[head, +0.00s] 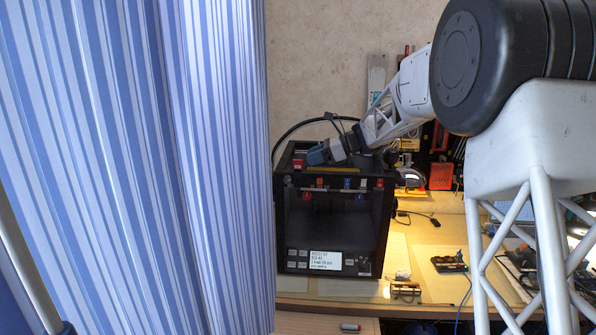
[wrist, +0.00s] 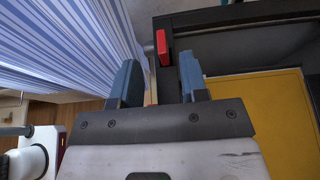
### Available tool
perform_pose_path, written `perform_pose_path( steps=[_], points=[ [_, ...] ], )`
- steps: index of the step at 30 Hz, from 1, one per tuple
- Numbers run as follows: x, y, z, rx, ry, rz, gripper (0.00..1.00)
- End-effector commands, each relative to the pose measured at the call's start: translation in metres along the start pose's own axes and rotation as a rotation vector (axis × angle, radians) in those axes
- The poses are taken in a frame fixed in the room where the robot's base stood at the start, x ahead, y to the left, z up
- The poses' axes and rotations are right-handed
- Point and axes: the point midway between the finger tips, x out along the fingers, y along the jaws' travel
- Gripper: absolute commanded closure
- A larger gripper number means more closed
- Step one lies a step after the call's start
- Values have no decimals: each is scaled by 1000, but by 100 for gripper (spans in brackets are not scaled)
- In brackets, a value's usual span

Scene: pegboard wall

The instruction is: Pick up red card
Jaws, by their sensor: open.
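The red card (wrist: 162,48) is a small upright red block with a dark edge. It sits at the left end of the black frame of the box-shaped machine in the wrist view. In the head view the red card (head: 299,160) shows on the machine's top, at the left. My gripper (wrist: 160,76) is open, with blue fingers apart. The card appears between and just beyond the fingertips, and nothing is held. In the head view my gripper (head: 315,155) reaches the machine's top from the right, next to the card. I cannot tell whether a finger touches it.
The black machine (head: 290,225) stands on a wooden desk (head: 440,290). A yellow plate (wrist: 265,110) lies on its top, right of my gripper. A striped blue curtain (head: 130,150) hangs close on the left. A pegboard with tools (head: 442,176) is behind.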

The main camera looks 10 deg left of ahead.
Motion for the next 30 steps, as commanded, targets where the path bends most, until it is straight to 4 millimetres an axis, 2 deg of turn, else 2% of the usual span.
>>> perform_pose_path(
  steps=[7,20,30],
  points=[
    [18,0,0,0,1,0,60],
    [23,0,0,0,1,0,60],
    [56,-3,3,0,0,1,60]
  ],
)
